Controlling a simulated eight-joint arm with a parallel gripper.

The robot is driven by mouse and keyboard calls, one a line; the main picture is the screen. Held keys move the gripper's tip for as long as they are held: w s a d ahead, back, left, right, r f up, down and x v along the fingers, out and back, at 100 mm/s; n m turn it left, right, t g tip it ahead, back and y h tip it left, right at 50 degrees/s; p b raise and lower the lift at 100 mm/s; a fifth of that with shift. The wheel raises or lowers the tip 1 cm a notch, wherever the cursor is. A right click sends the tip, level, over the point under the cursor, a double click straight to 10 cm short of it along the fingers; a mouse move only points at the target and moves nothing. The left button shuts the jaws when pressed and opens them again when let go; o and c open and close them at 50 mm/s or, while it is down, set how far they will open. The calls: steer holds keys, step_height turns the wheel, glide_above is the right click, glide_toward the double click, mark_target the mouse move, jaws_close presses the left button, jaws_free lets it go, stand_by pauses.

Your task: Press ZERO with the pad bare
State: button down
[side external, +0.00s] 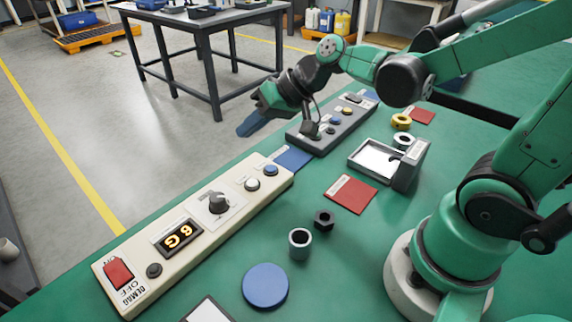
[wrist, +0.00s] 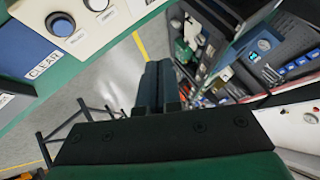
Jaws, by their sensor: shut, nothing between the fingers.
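The labels by the buttons are too small to read, so I cannot tell which is ZERO. A round blue disc (side external: 265,285), possibly the pad, lies bare on the table. My gripper (side external: 243,128) is shut and empty, above and beyond the panel's far end, apart from everything. Its closed fingers (wrist: 158,88) show in the wrist view.
A dark panel (side external: 335,125) stands behind. A grey tray (side external: 362,161), red card (side external: 350,194), black nut (side external: 324,218) and grey ring (side external: 299,243) lie rightward. Green table between the cream panel and these is clear.

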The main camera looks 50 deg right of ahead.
mark_target(257, 183)
steer(key=shift+f, duration=0.15)
steer(key=shift+f, duration=4.25)
steer(key=shift+r, duration=2.55)
steer(key=s+d+r+n+h, duration=0.1)
steer(key=s+d+r+h, duration=0.2)
steer(key=s, duration=0.4)
steer(key=shift+d+r+n+h, duration=0.3)
steer(key=shift+r+n+h, duration=0.15)
steer(key=shift+h, duration=0.75)
